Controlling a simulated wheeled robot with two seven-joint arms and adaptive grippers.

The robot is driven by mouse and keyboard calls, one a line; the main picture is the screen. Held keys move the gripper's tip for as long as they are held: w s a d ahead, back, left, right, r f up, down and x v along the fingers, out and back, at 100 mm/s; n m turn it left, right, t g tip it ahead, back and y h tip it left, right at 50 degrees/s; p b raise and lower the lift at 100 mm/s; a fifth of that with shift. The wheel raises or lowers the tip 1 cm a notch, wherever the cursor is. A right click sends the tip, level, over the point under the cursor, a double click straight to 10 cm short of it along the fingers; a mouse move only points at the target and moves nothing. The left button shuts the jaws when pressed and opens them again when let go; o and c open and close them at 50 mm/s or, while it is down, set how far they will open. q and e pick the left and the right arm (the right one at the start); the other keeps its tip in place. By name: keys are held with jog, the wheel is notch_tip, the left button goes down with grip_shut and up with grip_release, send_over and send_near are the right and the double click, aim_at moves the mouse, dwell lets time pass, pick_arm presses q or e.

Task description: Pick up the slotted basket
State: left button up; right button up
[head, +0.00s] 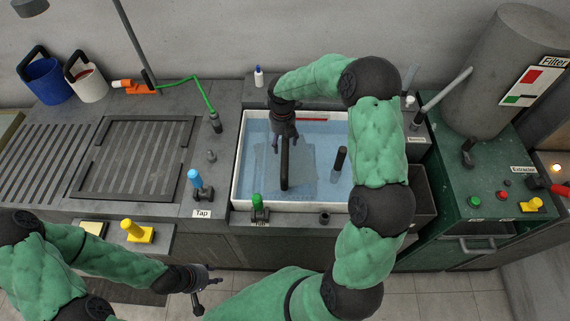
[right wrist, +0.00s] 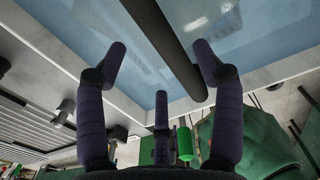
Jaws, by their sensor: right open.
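In the head view a white-rimmed tub (head: 236,165) holds blue water. A pale, see-through square shape (head: 302,172) lies in it, with a long black bar-like handle (head: 285,170) above; I take this to be the slotted basket, though its slots are not clear. My right gripper (head: 284,143) is over the handle's far end, fingers open and pointing down. In the right wrist view, the black handle (right wrist: 165,42) runs diagonally between and beyond the spread fingers (right wrist: 160,62), not gripped. My left gripper (head: 207,292) is open and empty, low in front of the counter.
A dark upright cylinder (head: 339,160) stands in the tub right of the handle. A green-handled tap (head: 258,204) is at the front rim, a blue-handled one (head: 195,180) to the left. A white bottle (head: 259,76) stands behind. A green extractor unit (head: 470,185) is at right.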

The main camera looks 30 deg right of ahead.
aim_at(283, 146)
jog(key=f, duration=0.3)
jog(key=f+b, duration=0.1)
jog(key=f, duration=0.1)
jog(key=shift+w+d+f, duration=0.3)
jog(key=shift+w+f, duration=0.05)
jog(key=shift+r, duration=0.1)
grip_shut()
